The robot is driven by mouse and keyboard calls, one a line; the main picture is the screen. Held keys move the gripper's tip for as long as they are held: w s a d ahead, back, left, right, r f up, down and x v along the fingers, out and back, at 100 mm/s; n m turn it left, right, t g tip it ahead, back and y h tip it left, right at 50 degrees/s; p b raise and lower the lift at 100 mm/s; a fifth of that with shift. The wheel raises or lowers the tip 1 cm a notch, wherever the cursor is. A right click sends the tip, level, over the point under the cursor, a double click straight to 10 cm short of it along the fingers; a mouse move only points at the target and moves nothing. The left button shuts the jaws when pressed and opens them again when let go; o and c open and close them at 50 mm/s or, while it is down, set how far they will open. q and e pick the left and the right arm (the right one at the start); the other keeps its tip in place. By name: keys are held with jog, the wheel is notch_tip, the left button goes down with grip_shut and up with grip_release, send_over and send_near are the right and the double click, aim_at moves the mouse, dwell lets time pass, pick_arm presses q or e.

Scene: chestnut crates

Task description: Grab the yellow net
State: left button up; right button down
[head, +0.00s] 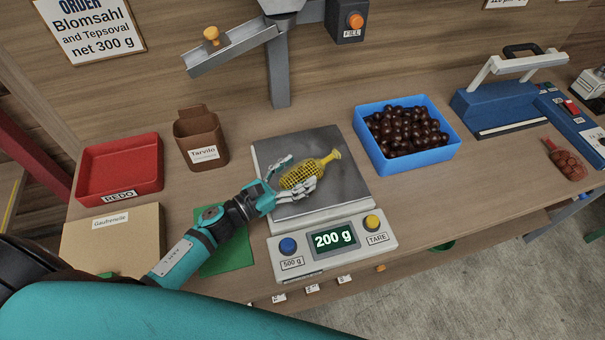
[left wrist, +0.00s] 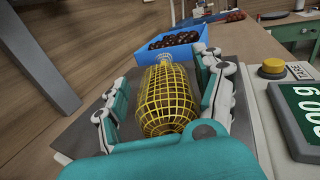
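The yellow net (head: 312,170) lies on the grey plate of the scale (head: 345,185), its narrow neck pointing to the upper right. In the left wrist view the net (left wrist: 168,98) lies lengthwise between the fingers. My left gripper (head: 297,180) is over the plate, with fingers on both sides of the net. In the left wrist view the fingers of the left gripper (left wrist: 165,105) are spread, with a narrow gap beside the net. The scale display reads 200 g. What the net holds is not clear. My right gripper is not in view.
A blue crate of chestnuts (head: 362,150) stands right of the scale. A red REDO tray (head: 120,195), a brown holder (head: 202,155) and a cardboard box (head: 110,245) are left. A metal chute (head: 235,50) hangs above. A blue sealing device (head: 500,105) and a filled red net (head: 566,162) are right.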

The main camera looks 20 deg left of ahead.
pick_arm(q)
jog(key=c, duration=0.7)
jog(key=shift+c, duration=0.8)
jog(key=shift+r, duration=0.15)
